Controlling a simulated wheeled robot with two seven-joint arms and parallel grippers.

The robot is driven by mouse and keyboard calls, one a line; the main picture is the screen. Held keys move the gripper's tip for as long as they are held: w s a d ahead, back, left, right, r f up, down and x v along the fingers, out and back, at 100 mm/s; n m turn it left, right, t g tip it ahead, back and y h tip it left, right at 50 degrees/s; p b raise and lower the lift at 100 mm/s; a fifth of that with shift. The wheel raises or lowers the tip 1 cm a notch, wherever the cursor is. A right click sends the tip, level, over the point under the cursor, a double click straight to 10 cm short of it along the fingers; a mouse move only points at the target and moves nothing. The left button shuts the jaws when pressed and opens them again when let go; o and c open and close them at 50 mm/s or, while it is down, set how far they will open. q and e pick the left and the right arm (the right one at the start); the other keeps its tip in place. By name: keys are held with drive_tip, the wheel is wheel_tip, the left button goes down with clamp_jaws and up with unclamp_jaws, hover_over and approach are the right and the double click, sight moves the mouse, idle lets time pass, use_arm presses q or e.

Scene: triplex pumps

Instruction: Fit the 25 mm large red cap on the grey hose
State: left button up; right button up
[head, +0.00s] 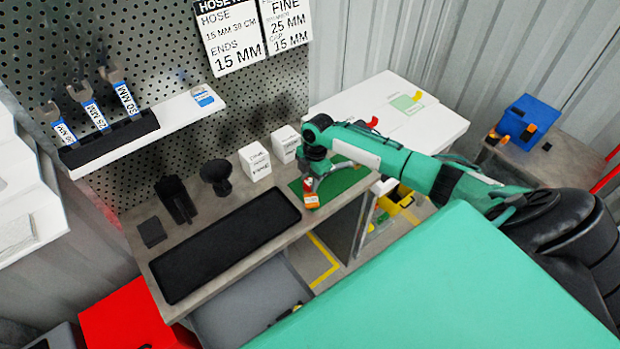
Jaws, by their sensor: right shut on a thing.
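My right gripper (309,184) reaches in from the right over the green mat on the workbench. It is shut on a small red-orange piece (311,200) with a pale label, at the mat's front left edge. The piece is too small to tell whether it is the large red cap. Another small red piece (373,122) shows on the white bench top behind my right arm. I cannot make out the grey hose. My left gripper is not in view.
A long black tray (225,246) lies on the grey bench, with black holders and white boxes (255,161) behind it. The green mat (347,182) is partly under my arm. A blue bin (528,118) stands far right. Wrenches (123,92) stand on the wall shelf.

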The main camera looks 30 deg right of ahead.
drive_tip(key=shift+f+b, duration=0.3)
drive_tip(key=shift+f, duration=0.3)
drive_tip(key=o, duration=1)
drive_tip(key=r+b, duration=0.1)
drive_tip(key=r, duration=0.3)
drive_tip(key=d+r+b, duration=0.1)
drive_tip(key=r+b, duration=0.1)
drive_tip(key=r, duration=0.3)
drive_tip(key=d+r+b, duration=0.1)
drive_tip(key=r, duration=0.3)
drive_tip(key=shift+w+r, duration=0.1)
drive_tip(key=shift+r, duration=0.25)
drive_tip(key=shift+f, duration=0.1)
